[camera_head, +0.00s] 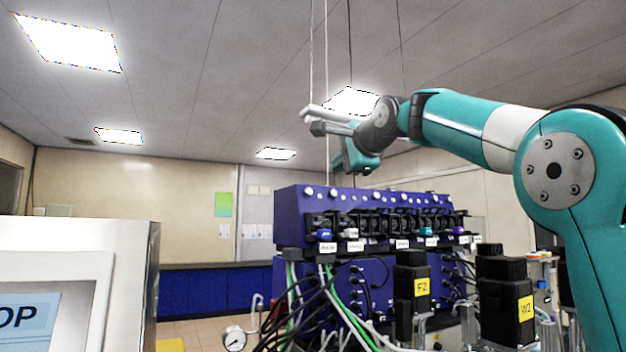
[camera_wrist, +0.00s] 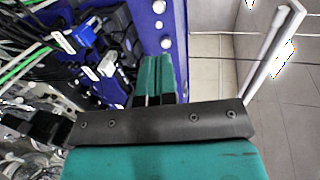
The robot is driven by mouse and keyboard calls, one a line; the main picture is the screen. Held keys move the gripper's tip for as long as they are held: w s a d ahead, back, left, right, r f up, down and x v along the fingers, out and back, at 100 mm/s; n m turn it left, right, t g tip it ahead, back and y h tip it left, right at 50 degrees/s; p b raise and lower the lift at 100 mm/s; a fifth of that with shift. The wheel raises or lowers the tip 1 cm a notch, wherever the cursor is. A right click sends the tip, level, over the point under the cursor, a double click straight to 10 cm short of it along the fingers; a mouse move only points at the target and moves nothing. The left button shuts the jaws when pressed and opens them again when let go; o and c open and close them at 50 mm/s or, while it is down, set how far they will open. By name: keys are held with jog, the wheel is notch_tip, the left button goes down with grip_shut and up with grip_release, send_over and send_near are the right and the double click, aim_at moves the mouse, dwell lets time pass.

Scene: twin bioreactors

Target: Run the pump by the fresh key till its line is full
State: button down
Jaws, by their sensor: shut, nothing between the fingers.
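A dark blue pump unit (camera_head: 290,215) stands in the middle of the head view, with a row of white round keys (camera_head: 335,191) along its upper front edge. Several black pump heads (camera_head: 375,222) sit below the keys, with small white labels under them. I cannot read which is fresh. My gripper (camera_head: 350,168) is above the unit's left part, pointing down, shut and empty. In the wrist view its teal fingers (camera_wrist: 154,75) lie together beside the blue panel (camera_wrist: 178,70), near the white keys (camera_wrist: 166,43). Whether they touch the panel I cannot tell. The line's fill is not clear.
Black, green and white cables and tubes (camera_head: 325,300) hang below the pumps. Black motors with yellow labels (camera_head: 412,285) stand in front. A pressure gauge (camera_head: 234,338) is low at left, and a screen cabinet (camera_head: 75,250) fills the left foreground. Thin lines hang from the ceiling.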

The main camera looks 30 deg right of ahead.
aim_at(310, 192)
jog(key=p+x, duration=0.7)
jog(key=x, duration=0.6)
jog(key=shift+w, duration=0.3)
jog(key=shift+w+f, duration=0.15)
jog(key=shift+f, duration=0.05)
jog(key=shift+d+f, duration=0.1)
